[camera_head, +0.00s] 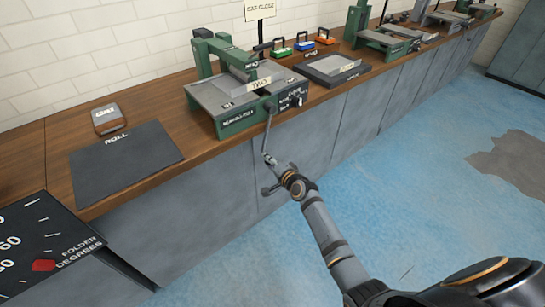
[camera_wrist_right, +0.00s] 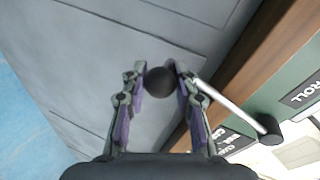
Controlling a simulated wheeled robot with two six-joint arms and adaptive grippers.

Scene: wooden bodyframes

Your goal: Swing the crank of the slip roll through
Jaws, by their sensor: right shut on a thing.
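The slip roll (camera_head: 238,119) is a green and grey machine on the wooden bench, near the middle of the head view. Its crank (camera_head: 268,132) hangs down from a black hub at the front, past the bench edge. My right gripper (camera_head: 271,163) is at the crank's lower end, in front of the cabinet. In the right wrist view its fingers are shut on the black crank knob (camera_wrist_right: 160,82). The pale crank rod (camera_wrist_right: 226,105) runs from there to the black hub (camera_wrist_right: 269,129). My left gripper is not in view.
A dark mat marked ROLL (camera_head: 125,160) lies left of the machine, with a small box (camera_head: 108,119) behind it. A dark tray (camera_head: 332,70) and coloured clamp-like items (camera_head: 304,42) are to the right. Grey cabinet fronts (camera_head: 215,190) stand close below the crank. The blue floor (camera_head: 420,130) is open.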

